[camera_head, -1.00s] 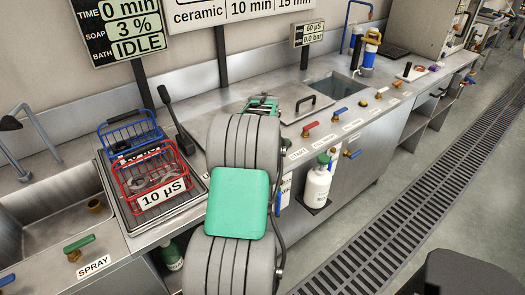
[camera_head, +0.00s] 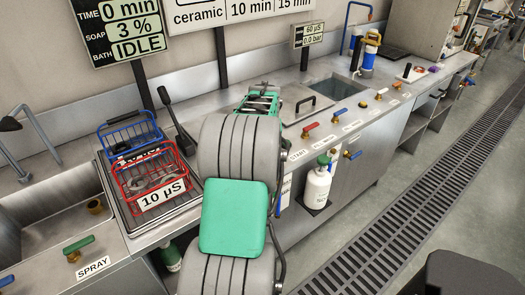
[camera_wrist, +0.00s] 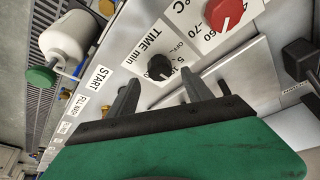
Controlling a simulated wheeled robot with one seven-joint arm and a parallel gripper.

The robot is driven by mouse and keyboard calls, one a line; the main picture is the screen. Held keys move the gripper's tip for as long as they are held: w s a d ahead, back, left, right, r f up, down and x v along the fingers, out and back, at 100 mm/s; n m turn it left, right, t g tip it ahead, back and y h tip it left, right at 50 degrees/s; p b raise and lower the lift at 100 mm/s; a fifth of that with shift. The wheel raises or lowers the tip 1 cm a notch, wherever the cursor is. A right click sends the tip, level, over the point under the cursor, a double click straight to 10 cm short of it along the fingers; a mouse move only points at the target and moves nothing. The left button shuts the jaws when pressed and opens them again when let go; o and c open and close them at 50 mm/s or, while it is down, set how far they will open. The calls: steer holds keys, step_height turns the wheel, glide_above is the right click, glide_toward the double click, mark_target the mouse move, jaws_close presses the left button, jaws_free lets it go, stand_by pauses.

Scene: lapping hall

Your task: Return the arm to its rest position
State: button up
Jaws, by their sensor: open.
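My gripper (camera_wrist: 160,84) is open in the wrist view, with two dark fingers apart and nothing held between them. A black TIME knob (camera_wrist: 160,67) on the control panel shows beyond and between the fingertips; I cannot tell the exact distance. In the head view, my grey arm with green covers reaches up over the counter. The arm hides the fingers there.
A red basket (camera_head: 150,177) and a blue basket (camera_head: 131,133) stand on a draining tray left of my arm. A white bottle (camera_head: 317,184) stands below the valves. A red knob (camera_wrist: 222,12) is on the panel. The floor at right has a drain grate (camera_head: 405,215).

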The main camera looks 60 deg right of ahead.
steer(key=v, duration=0.3)
steer(key=shift+f, duration=0.1)
steer(key=shift+w, duration=0.1)
